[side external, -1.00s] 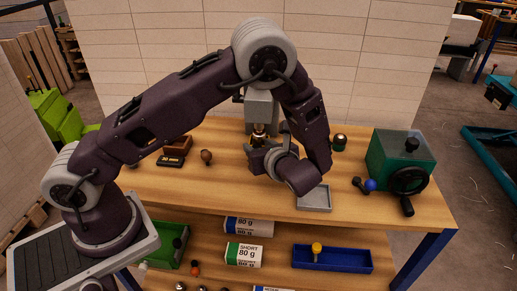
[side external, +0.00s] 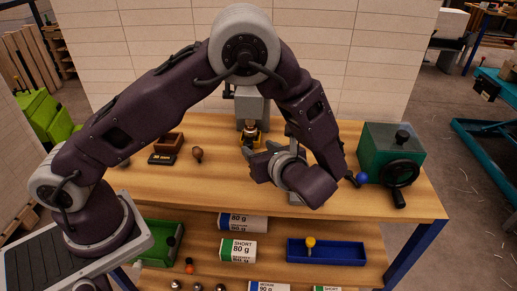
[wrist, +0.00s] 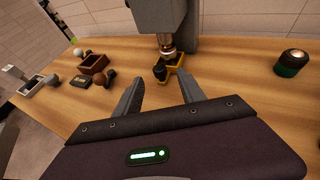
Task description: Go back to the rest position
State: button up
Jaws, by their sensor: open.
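My gripper (side external: 249,157) is open, with nothing between its fingers, above the wooden bench top. In the wrist view both fingers (wrist: 161,92) are spread apart and point toward a grey press (wrist: 166,18) with a yellow fixture (wrist: 168,66) under its spindle. The fixture shows beyond the fingertips, apart from them. Paper reams lie on the lower shelf: a white and green one (side external: 239,250) and a white and blue one (side external: 243,223) behind it. Other reams show only partly at the bottom edge.
A green box with a handwheel (side external: 388,150) stands at the bench's right. Left are a brown box (side external: 170,143) and a brown knob (side external: 197,154). A dark green and black round piece (wrist: 292,62) stands right of the press. A blue tray (side external: 325,260) and a green tray (side external: 152,252) sit below.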

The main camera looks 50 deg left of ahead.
jog(key=s+a+r+n+g+h, duration=0.4)
jog(key=s+r+n+h, duration=0.2)
jog(key=s+r+n, duration=0.45)
jog(key=s+d+r+n+t+h, duration=0.2)
jog(key=s+d+r+n+h, duration=0.1)
jog(key=s+n, duration=0.2)
jog(key=s+d+r+n+t+h, duration=0.3)
jog(key=s+n+h, duration=0.1)
jog(key=s+n, duration=0.2)
jog(key=shift+s, duration=0.25)
dwell(0.3)
